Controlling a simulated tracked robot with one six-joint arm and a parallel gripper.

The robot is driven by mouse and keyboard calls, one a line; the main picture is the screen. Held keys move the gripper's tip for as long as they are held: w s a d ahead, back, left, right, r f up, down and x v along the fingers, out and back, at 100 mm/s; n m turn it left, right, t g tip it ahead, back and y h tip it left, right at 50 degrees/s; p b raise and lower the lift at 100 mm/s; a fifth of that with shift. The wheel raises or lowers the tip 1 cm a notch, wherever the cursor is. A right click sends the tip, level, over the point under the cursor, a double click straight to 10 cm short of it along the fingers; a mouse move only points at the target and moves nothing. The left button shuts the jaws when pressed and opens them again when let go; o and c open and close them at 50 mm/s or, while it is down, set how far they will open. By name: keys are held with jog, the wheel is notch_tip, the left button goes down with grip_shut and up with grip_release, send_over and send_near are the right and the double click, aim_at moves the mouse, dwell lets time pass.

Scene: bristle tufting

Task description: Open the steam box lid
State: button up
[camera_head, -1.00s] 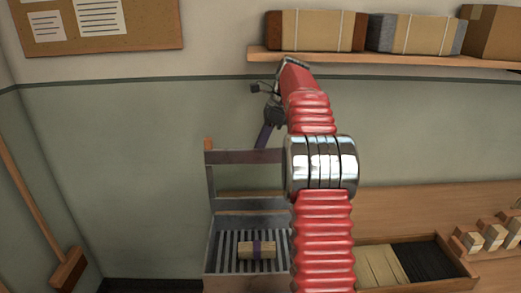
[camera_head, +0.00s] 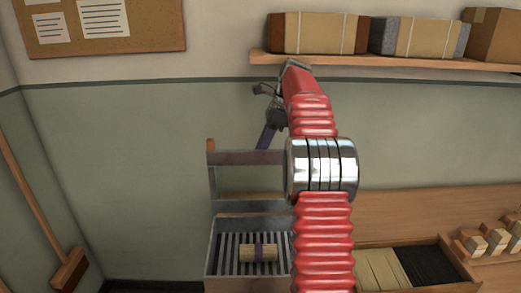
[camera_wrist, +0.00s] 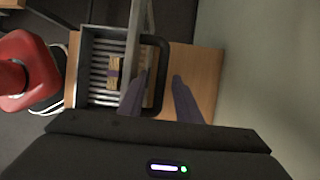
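The steam box (camera_head: 222,268) is a grey metal box with a slatted floor, left of my red arm in the head view. It also shows in the wrist view (camera_wrist: 84,62). A bundle with a purple band (camera_head: 258,253) lies inside. The lid (camera_head: 250,207) appears raised at the box's back edge, with a dark loop-shaped frame (camera_head: 240,158) standing above it. In the wrist view that dark loop (camera_wrist: 161,50) lies near my gripper (camera_wrist: 160,78). My gripper's fingers are apart, one on each side of the loop's outer bar. Contact cannot be told.
The box stands on a wooden bench. A wooden tray (camera_head: 452,258) with pale and black bristles is on the right, beside several small wooden blocks (camera_head: 495,240). A shelf (camera_head: 400,63) with parcels is on the wall above. A broom (camera_head: 68,270) leans at the left.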

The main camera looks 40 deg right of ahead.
jog(key=shift+d+r, duration=0.1)
jog(key=shift+r, duration=0.05)
jog(key=shift+v, duration=3.5)
